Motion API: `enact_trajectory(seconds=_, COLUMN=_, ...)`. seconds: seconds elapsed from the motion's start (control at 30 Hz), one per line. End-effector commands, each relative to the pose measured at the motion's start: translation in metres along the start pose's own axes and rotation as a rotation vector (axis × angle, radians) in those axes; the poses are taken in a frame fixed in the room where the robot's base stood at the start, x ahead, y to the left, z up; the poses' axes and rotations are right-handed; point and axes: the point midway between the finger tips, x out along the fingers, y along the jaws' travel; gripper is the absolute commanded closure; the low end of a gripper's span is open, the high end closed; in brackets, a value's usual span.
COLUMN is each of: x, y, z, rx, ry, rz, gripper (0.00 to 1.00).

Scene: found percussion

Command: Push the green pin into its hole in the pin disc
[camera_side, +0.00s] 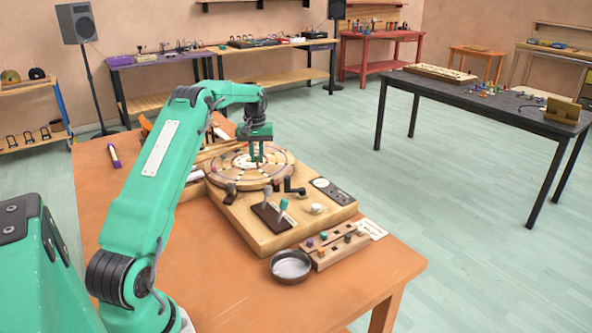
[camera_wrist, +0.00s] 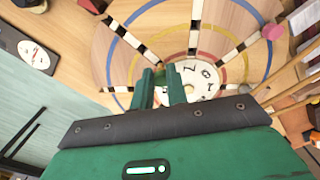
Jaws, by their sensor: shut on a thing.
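The pin disc (camera_side: 222,171) is a round wooden plate with coloured rings and black-and-white strips, lying on a wooden base board on the orange table.
On the base board (camera_side: 262,240) stand a dark lever plate (camera_side: 271,215) and a black crank (camera_side: 294,187). In front are a wooden block with coloured pegs (camera_side: 334,247) and a metal bowl (camera_side: 290,266). A purple marker (camera_side: 114,155) lies left.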

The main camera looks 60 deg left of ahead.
Motion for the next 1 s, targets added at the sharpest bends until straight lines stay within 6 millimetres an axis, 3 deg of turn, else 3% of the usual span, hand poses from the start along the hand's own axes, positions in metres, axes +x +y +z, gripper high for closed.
enact_trajectory(seconds=1.0, x=0.011, y=0.000, z=0.000, rx=0.000, ry=-0.001, rz=0.000, gripper=1.00)
